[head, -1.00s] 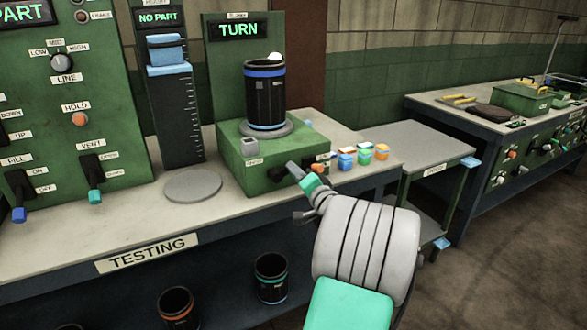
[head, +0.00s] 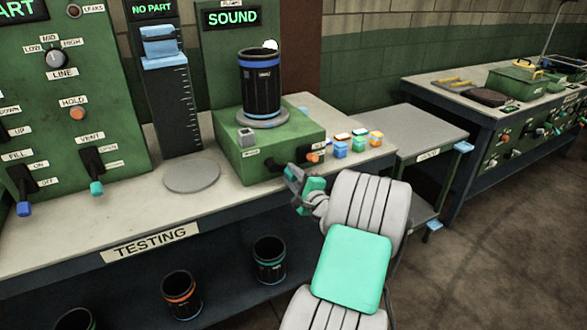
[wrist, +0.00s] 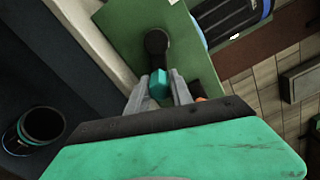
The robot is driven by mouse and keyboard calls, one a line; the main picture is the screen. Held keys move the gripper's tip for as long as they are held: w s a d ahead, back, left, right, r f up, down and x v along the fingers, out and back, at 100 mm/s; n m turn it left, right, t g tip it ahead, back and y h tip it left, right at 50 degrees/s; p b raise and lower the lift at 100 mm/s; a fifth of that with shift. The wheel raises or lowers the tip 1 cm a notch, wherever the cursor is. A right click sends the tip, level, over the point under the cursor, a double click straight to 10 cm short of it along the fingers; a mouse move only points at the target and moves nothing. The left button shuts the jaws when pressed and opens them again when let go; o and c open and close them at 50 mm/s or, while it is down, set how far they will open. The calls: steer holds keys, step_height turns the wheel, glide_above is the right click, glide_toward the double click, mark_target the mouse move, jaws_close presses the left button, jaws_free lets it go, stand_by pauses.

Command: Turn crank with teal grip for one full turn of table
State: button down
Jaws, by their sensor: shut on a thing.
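The crank shows in the wrist view with its dark hub and arm (wrist: 157,45) on the green box (wrist: 120,20). Its teal grip (wrist: 159,84) lies between the two grey fingers of my gripper (wrist: 159,92), which is shut on it. In the head view my gripper (head: 303,182) is at the front of the green box (head: 226,160), and the fingers partly hide the crank. A black sleeve with blue bands (head: 261,85) stands upright on the grey round table (head: 262,120) on top of the box. The display behind it (head: 232,17) reads SOUND.
Several small coloured blocks (head: 358,140) lie on the bench right of the box. A grey disc (head: 192,176) lies to its left. Black sleeves (head: 269,262) stand below the bench. A grey cart (head: 402,135) stands to the right.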

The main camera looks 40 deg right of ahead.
steer(key=shift+a+f+m, duration=0.3)
steer(key=shift+f+m, duration=0.2)
steer(key=shift+m, duration=0.1)
steer(key=c, duration=1.2)
jaws_free()
steer(key=shift+r+p, duration=0.15)
steer(key=shift+p, duration=0.15)
steer(key=shift+o, duration=0.2)
steer(key=shift+s, duration=0.45)
steer(key=b+v, duration=0.1)
steer(key=v, duration=0.6)
steer(key=shift+w+a+r, duration=0.1)
steer(key=shift+a, duration=0.05)
